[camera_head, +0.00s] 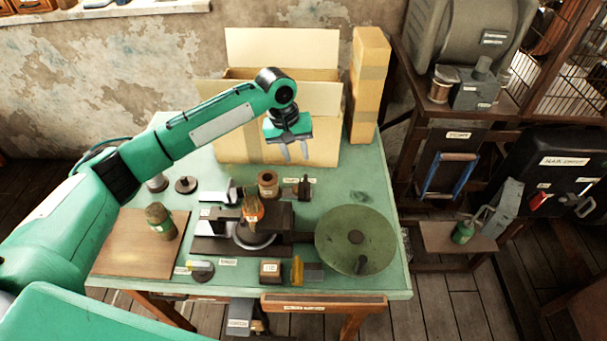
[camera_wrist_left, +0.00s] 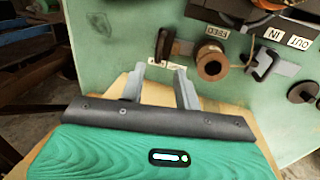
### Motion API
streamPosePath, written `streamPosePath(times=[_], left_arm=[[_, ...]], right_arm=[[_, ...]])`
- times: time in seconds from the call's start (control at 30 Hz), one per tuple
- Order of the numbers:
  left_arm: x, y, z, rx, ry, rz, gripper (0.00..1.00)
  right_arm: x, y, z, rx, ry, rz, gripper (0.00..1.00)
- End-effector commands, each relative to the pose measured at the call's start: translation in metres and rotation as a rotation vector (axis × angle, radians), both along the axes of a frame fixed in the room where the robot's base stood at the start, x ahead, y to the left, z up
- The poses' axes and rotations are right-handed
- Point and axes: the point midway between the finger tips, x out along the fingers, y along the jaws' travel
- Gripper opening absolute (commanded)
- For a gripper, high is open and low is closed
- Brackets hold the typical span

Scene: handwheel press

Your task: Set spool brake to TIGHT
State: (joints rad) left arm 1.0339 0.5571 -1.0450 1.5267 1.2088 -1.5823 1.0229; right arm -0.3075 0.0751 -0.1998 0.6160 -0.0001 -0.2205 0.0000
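A copper-brown spool (camera_head: 268,183) stands on the green table top behind the press, and it also shows in the left wrist view (camera_wrist_left: 210,62) next to an upside-down FEED label. Just right of it in the head view is a small dark upright lever (camera_head: 304,187), possibly the spool brake. The lever also shows in the wrist view (camera_wrist_left: 164,45), beside a small label (camera_wrist_left: 166,63) too small to read. My left gripper (camera_head: 295,152) is open and empty, above and behind the lever, in front of the cardboard box. In the wrist view its fingers (camera_wrist_left: 160,85) are apart. My right gripper is not in view.
An open cardboard box (camera_head: 325,145) stands behind the gripper. The press (camera_head: 262,222) and a round green wheel (camera_head: 355,240) occupy the front of the table. A wooden board (camera_head: 130,250) lies left. The tabletop (camera_head: 350,195) is fairly clear right of the lever.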

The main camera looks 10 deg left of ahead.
Motion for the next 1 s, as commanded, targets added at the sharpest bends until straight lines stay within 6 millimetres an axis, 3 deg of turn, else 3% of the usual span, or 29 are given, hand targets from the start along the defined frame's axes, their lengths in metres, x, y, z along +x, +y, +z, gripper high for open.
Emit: streamPosePath(times=[0.07,0.17,0.4,0.5,0.93,1.0], left_arm=[[0.000,-0.003,-0.016,0.002,0.005,0.001,0.33],[0.001,-0.007,-0.038,0.002,0.005,0.001,0.33],[0.003,-0.016,-0.082,0.002,0.003,0.001,0.33],[0.004,-0.019,-0.094,0.002,0.001,0.000,0.33],[0.005,-0.020,-0.106,0.001,-0.001,-0.001,0.33],[0.005,-0.020,-0.106,0.001,-0.001,-0.001,0.21]], right_arm=[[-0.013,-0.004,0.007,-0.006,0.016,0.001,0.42],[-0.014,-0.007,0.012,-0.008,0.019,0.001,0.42],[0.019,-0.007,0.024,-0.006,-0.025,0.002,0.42],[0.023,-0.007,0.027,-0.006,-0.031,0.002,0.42],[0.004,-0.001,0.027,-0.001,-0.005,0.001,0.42],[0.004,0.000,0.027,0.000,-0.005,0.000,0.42]])
